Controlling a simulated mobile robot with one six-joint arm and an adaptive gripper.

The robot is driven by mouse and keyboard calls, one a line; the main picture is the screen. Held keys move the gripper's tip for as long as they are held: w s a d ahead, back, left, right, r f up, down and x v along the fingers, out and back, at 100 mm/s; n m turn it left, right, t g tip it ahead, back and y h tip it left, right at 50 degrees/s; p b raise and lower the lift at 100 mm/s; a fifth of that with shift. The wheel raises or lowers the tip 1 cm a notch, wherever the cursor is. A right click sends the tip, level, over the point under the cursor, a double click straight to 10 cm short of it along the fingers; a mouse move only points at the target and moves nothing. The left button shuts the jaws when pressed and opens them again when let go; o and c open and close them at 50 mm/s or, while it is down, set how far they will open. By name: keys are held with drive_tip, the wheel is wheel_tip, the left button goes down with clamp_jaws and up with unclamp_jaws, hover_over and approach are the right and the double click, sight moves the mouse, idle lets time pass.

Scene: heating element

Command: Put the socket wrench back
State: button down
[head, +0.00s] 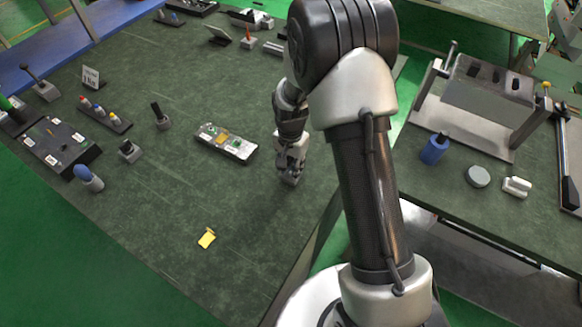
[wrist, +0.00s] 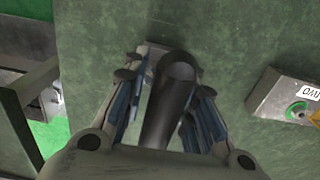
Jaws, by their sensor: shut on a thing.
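My gripper (head: 290,179) is low over the right part of the green table in the head view. In the wrist view my gripper (wrist: 165,105) is shut on a dark, round handle, which I take to be the socket wrench (wrist: 170,100). The handle's round end faces the wrist camera. A light grey piece (wrist: 152,57) shows just beyond it, partly hidden by the fingers; I cannot tell whether the wrench sits in it. In the head view the wrench is hidden by my gripper.
An open, light-coloured unit (head: 227,142) lies left of my gripper. A yellow piece (head: 207,238) lies near the front. Several tools in grey holders, such as a black-handled one (head: 161,117), stand at the left. A second table (head: 455,185) is at the right. The table front is mostly clear.

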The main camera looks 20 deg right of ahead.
drive_tip(key=shift+f, duration=0.1)
drive_tip(key=c, duration=1.8)
unclamp_jaws()
drive_tip(key=o, duration=0.5)
